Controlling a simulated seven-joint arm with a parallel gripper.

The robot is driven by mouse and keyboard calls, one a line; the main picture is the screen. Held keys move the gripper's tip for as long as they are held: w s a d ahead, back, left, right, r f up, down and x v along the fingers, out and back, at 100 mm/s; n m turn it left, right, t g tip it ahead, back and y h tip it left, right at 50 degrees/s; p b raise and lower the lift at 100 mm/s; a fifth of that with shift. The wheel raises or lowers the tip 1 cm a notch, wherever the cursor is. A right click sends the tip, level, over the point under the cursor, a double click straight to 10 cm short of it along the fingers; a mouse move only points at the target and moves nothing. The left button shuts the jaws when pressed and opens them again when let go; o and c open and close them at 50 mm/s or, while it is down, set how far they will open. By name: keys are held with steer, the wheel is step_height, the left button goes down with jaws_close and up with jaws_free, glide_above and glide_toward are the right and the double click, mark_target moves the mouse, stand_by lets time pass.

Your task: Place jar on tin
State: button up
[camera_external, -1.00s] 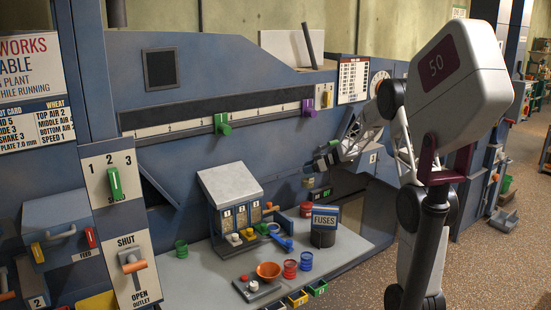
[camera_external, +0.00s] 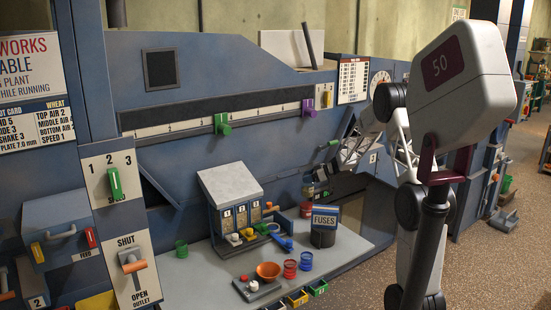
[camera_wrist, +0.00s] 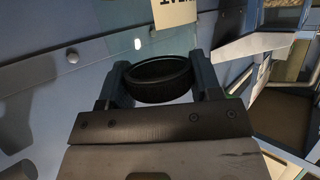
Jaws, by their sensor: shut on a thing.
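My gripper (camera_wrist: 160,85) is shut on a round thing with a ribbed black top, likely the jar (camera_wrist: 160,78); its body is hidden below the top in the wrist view. In the external view my gripper (camera_external: 323,190) is low over the back right of the grey bench, and a small jar-like shape (camera_external: 308,189) shows at its fingers. A red tin (camera_external: 306,210) stands just below it; I cannot tell whether they touch. Other tins stand on the bench: a green one (camera_external: 181,249), a red one (camera_external: 290,269) and a blue one (camera_external: 306,261).
A dark FUSES holder (camera_external: 324,230) stands close in front of the red tin. A sloped-top rack (camera_external: 230,185) with small coloured items is to the left. An orange bowl (camera_external: 268,271) sits at the front. The left of the bench (camera_external: 205,262) is mostly clear.

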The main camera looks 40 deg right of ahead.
mark_target(308, 185)
steer(key=shift+f, duration=2.45)
steer(key=shift+f, duration=0.15)
steer(key=o, duration=1.3)
steer(key=shift+s+d, duration=0.1)
steer(key=v, duration=1.1)
steer(key=shift+s+d+r, duration=0.2)
steer(key=shift+s+d, duration=0.05)
